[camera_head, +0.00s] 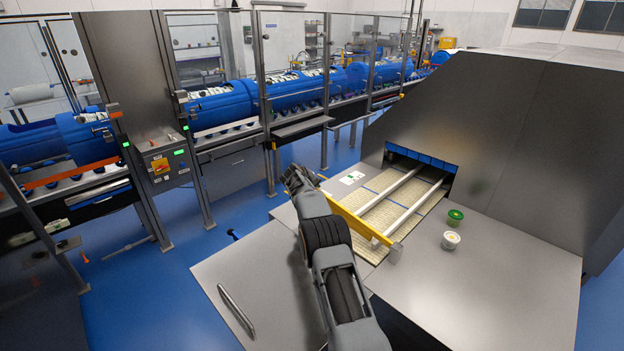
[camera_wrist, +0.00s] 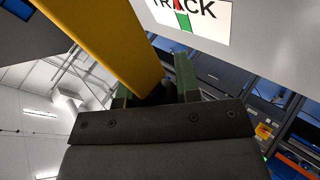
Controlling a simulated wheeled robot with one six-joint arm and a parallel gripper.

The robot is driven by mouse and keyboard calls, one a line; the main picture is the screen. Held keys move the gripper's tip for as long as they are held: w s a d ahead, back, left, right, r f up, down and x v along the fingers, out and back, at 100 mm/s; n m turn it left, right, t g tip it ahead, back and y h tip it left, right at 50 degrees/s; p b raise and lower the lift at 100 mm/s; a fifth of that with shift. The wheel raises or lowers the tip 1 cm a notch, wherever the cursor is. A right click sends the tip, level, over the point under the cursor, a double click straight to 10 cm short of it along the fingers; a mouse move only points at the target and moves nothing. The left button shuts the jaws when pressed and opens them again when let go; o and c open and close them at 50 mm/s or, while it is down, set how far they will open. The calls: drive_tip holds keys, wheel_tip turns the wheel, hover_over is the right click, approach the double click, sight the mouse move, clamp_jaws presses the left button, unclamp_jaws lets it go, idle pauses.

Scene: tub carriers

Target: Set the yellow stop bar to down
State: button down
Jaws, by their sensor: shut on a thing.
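The yellow stop bar (camera_head: 355,218) stretches across the front of a belt lane, from beside my gripper at the left to a small block (camera_head: 396,251) at the right. In the wrist view it is a broad yellow beam (camera_wrist: 112,45) running up to the left. My gripper (camera_head: 312,182) is at the bar's left end. In the wrist view its two green fingers (camera_wrist: 158,88) are around a dark part at the bar; the exact contact is hidden. My arm covers part of the steel deck.
The beige belt (camera_head: 383,211) with two pale rails runs into a steel tunnel (camera_head: 490,130). A green-lidded tub (camera_head: 455,217) and a white tub (camera_head: 450,240) stand on the deck to the right. Glass-fenced blue machinery (camera_head: 290,92) stands behind.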

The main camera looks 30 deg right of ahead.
drive_tip(key=shift+s+d+f, duration=0.1)
drive_tip(key=shift+d+f, duration=0.1)
drive_tip(key=shift+f, duration=0.15)
drive_tip(key=c, duration=1.1)
unclamp_jaws()
drive_tip(key=shift+o, duration=1.4)
drive_tip(key=shift+s+d+r, duration=0.1)
drive_tip(key=shift+a, duration=0.25)
drive_tip(key=shift+a+r+b, duration=0.3)
drive_tip(key=shift+r, duration=0.05)
drive_tip(key=b+v, duration=0.4)
drive_tip(key=v, duration=0.9)
